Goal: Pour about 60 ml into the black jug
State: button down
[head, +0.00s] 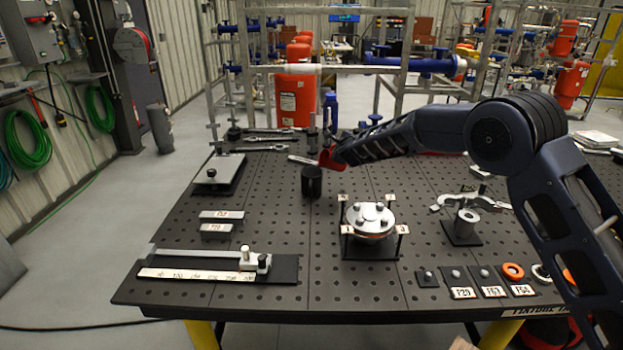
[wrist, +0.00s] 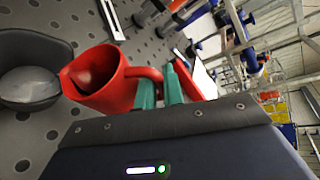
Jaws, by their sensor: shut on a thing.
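The black jug (head: 311,183) stands upright on the perforated table, left of my gripper. In the wrist view the black jug (wrist: 58,68) is at the left edge, with a pale grey round surface inside it. A red jug (head: 329,160) is held just above and to the right of it, tilted with its mouth towards it. In the wrist view the green fingertips of my gripper (wrist: 160,88) are shut on the handle of the red jug (wrist: 112,88). The spout points towards the black jug. I cannot see a stream or tell how much liquid is in either jug.
A round flanged fixture (head: 370,220) stands in front of the jugs. A plate fixture (head: 220,174) and a scale rail (head: 200,272) lie at left. The table around the black jug's left side is clear.

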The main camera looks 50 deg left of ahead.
jog(key=shift+s+a+n+p, duration=0.1)
jog(key=shift+s+n+p, duration=0.15)
jog(key=shift+n+p, duration=0.1)
jog(key=shift+s+a+r+n+t+p, duration=0.2)
jog(key=shift+s+r+n+t+p, duration=0.2)
jog(key=shift+p, duration=1.3)
jog(key=shift+s+a+r+n+t, duration=0.15)
jog(key=shift+s+n+t, duration=0.05)
jog(key=shift+s, duration=0.2)
jog(key=shift+s+a+r+n+t, duration=0.1)
jog(key=shift+s+n+t, duration=0.1)
jog(key=shift+s, duration=0.15)
dwell(0.4)
jog(key=shift+w+d+f, duration=0.1)
jog(key=shift+w, duration=0.25)
jog(key=shift+w+d+f+m+g, duration=0.35)
jog(key=shift+w+f+m+g, duration=0.15)
jog(key=shift+w+m, duration=0.3)
jog(key=shift+w+d+r+m+g, duration=0.1)
jog(key=shift+w+d+m+g, duration=0.15)
jog(key=shift+w+m+g, duration=0.4)
jog(key=shift+s+f, duration=0.15)
jog(key=shift+f, duration=0.15)
jog(key=shift+w+f+m+g, duration=0.1)
jog(key=shift+w+m+g, duration=0.1)
jog(key=shift+m+g, duration=0.1)
jog(key=shift+w+d+f+m+g+y+b, duration=0.25)
jog(key=shift+w+f+m+g+b, duration=0.2)
jog(key=shift+f+b, duration=0.25)
